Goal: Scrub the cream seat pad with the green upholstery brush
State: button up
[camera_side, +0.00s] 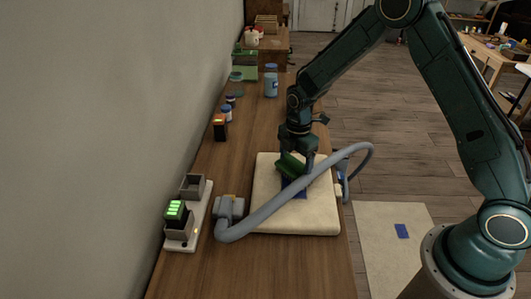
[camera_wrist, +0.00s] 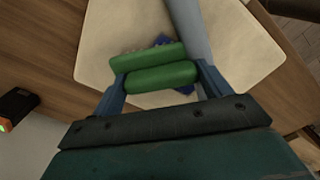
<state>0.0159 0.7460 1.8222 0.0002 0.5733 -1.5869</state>
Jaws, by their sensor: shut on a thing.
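The cream seat pad (camera_side: 267,212) lies flat on the wooden bench; it also fills much of the wrist view (camera_wrist: 110,37). The green upholstery brush (camera_side: 290,165) is in my gripper (camera_side: 297,172), over the far half of the pad. In the wrist view the brush (camera_wrist: 160,75) sits between my two blue fingers, which are shut on it. A blue patch (camera_side: 297,190) shows on the pad beside and under the brush. I cannot tell whether the brush touches the pad, since its underside is hidden.
A grey hose (camera_side: 290,200) arches over the pad from a grey fitting (camera_side: 230,207) at its left. A charger with a green-lit battery (camera_side: 176,212) stands left. A blue-labelled jar (camera_side: 271,80) and small bottles (camera_side: 227,112) stand farther back. The near bench is clear.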

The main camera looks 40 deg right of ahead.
jog(key=shift+w+d, duration=0.75)
jog(key=shift+s+a, duration=3.8)
jog(key=shift+s, duration=0.05)
jog(key=shift+a, duration=0.3)
jog(key=shift+w+d, duration=3.9)
jog(key=shift+s+a, duration=3.8)
notch_tip(320, 180, up, 8)
jog(key=shift+s+d, duration=0.1)
